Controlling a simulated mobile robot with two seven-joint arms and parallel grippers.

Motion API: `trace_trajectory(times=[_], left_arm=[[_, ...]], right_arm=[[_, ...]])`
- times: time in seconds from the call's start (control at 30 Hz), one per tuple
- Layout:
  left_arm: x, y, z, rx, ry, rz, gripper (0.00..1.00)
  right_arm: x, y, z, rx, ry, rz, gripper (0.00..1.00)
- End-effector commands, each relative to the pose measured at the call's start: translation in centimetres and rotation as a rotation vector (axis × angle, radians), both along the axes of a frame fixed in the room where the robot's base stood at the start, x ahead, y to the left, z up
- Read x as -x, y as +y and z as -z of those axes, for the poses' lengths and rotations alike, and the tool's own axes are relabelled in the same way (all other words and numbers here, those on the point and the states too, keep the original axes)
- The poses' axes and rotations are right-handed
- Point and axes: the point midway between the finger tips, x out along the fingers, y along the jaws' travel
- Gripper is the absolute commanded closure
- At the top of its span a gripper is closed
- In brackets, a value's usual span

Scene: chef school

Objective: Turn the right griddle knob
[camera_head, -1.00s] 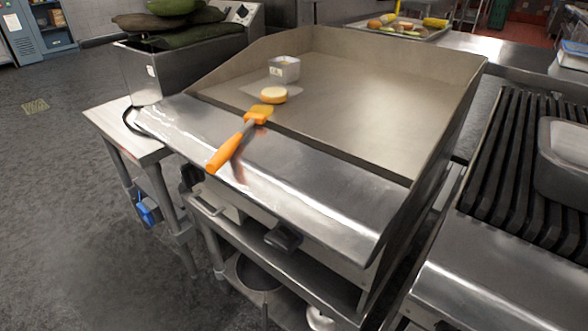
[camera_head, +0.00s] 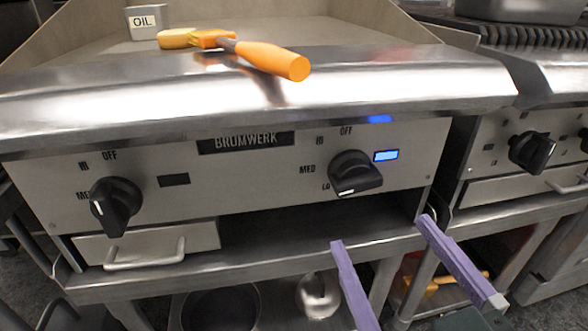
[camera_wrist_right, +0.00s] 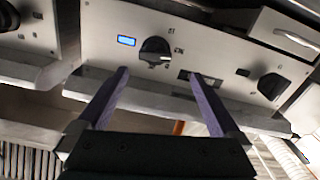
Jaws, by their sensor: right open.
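The right griddle knob (camera_head: 355,173) is black and sits on the griddle's front panel (camera_head: 245,182). Its white mark points to the lower left, near LO. A small display (camera_head: 386,156) beside it glows blue. My right gripper (camera_head: 382,230) has purple fingers, spread wide and empty, below and slightly right of the knob, not touching it. In the wrist view the knob (camera_wrist_right: 155,50) lies just beyond and between the fingertips of the gripper (camera_wrist_right: 158,73). My left gripper is in neither view now.
The left griddle knob (camera_head: 115,205) has a dark display. A drawer handle (camera_head: 145,256) juts out below it. An orange-handled tool (camera_head: 262,58) overhangs the griddle's front ledge. Another appliance's knob (camera_head: 531,152) is at the right. The shelf edge (camera_head: 240,262) runs below the panel.

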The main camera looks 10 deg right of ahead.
Motion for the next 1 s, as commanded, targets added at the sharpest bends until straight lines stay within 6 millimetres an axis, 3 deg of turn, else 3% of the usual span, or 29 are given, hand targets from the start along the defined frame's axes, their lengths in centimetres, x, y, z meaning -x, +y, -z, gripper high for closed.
trace_trajectory(times=[0.53,0.93,1.0], left_arm=[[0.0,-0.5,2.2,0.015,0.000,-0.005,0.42],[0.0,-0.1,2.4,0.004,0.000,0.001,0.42],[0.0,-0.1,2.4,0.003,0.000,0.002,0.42]], right_arm=[[-8.7,0.2,0.0,-0.001,-0.006,0.003,0.00],[-9.7,0.3,-0.1,0.000,-0.002,0.002,0.00],[-9.7,0.3,-0.1,0.000,-0.002,0.002,0.07]])
